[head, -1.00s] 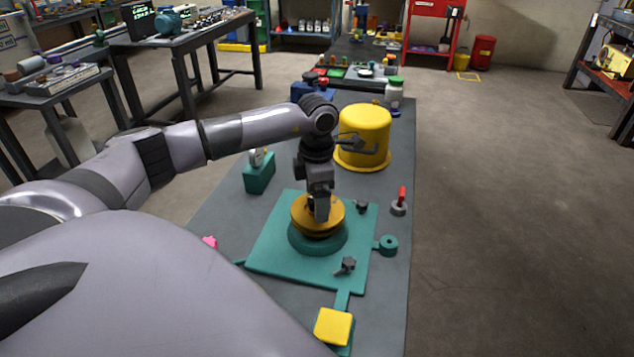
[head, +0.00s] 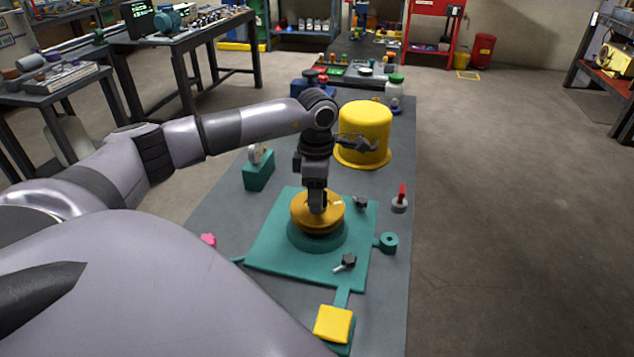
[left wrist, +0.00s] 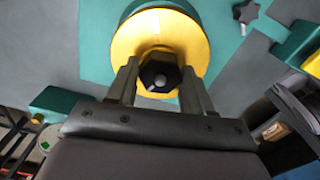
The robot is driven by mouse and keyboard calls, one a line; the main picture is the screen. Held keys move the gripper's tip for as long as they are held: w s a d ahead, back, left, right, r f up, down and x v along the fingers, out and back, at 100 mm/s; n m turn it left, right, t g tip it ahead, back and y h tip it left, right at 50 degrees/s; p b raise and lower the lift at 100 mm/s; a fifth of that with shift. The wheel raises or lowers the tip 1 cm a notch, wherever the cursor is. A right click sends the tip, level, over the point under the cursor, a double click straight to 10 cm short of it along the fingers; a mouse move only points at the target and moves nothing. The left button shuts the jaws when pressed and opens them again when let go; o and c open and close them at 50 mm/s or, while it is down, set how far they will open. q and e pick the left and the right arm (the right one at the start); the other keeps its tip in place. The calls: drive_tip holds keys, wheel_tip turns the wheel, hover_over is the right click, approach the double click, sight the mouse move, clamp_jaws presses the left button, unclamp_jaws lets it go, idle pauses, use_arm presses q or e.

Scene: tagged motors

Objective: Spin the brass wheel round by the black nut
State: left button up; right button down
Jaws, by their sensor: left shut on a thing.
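The brass wheel (head: 331,219) sits flat on a round green base (head: 318,240) on a green plate (head: 275,250) in the head view. In the left wrist view the wheel (left wrist: 140,35) is a yellow disc with the black nut (left wrist: 160,74) at its centre. My left gripper (head: 317,208) points straight down over the wheel. In the left wrist view its two fingers (left wrist: 160,82) stand on either side of the black nut, shut on it. The gripper hides the nut in the head view. My right gripper is not in view.
A yellow flanged housing (head: 363,135) stands behind the plate. Dark knobs (head: 345,263) lie on the plate's right side. A yellow block (head: 333,325) is at the front, a green block (head: 258,172) at left, and a red-handled part (head: 400,198) at right.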

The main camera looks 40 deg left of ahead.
use_arm(q)
drive_tip(key=m+b, duration=0.1)
drive_tip(key=m, duration=0.4)
drive_tip(key=shift+f+m, duration=0.1)
drive_tip(key=shift+m, duration=0.3)
drive_tip(key=m+b, duration=0.1)
drive_tip(key=m, duration=0.4)
drive_tip(key=o, duration=1.1)
drive_tip(key=shift+c, duration=0.2)
